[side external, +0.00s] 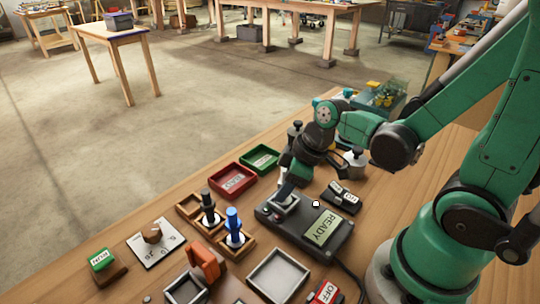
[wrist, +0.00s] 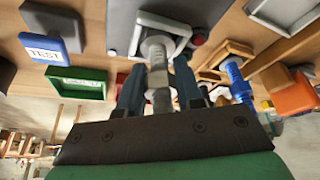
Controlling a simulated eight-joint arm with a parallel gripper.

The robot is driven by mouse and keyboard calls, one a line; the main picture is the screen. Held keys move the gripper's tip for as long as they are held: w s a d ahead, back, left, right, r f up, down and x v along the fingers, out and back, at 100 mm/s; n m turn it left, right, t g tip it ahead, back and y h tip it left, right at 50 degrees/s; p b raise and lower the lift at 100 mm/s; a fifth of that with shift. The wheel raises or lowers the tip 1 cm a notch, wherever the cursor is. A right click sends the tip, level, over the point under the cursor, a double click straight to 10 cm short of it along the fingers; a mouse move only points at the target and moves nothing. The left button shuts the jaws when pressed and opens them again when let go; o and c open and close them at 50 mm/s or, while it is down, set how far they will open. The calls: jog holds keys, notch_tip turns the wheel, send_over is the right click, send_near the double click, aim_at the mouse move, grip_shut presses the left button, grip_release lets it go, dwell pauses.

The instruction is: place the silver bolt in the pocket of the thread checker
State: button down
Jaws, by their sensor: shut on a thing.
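The thread checker (side external: 335,250) is a dark box with a READY screen and a light-rimmed square pocket (side external: 284,203) at its left end. My gripper (side external: 285,188) is low over that pocket, tilted. In the wrist view my gripper (wrist: 158,88) is shut on the silver bolt (wrist: 158,76), which lies between the two dark fingers. The bolt's far end overlaps the pocket (wrist: 168,20) in the wrist view; I cannot tell whether it touches the floor of the pocket. In the side view the bolt is mostly hidden by the gripper.
A blue bolt (side external: 233,222) and a dark bolt (side external: 207,203) stand in wooden trays left of the checker. A red tray (side external: 233,181) and a green tray (side external: 260,160) lie behind. An orange block (side external: 205,262) and an empty grey tray (side external: 277,277) are nearer.

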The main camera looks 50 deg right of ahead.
jog(key=c, duration=0.6)
grip_release()
jog(key=shift+v, duration=6.05)
jog(key=w+m, duration=0.1)
jog(key=w+a+f+m+t+h, duration=0.1)
jog(key=m, duration=0.1)
jog(key=w+f+m+t, duration=0.1)
jog(key=shift+w+a+m+h, duration=0.2)
jog(key=shift+a+m+h, duration=0.1)
jog(key=shift+a+h, duration=0.1)
jog(key=shift+w+a+m+t, duration=0.3)
jog(key=shift+w+m+t, duration=0.2)
jog(key=shift+m+t, duration=0.15)
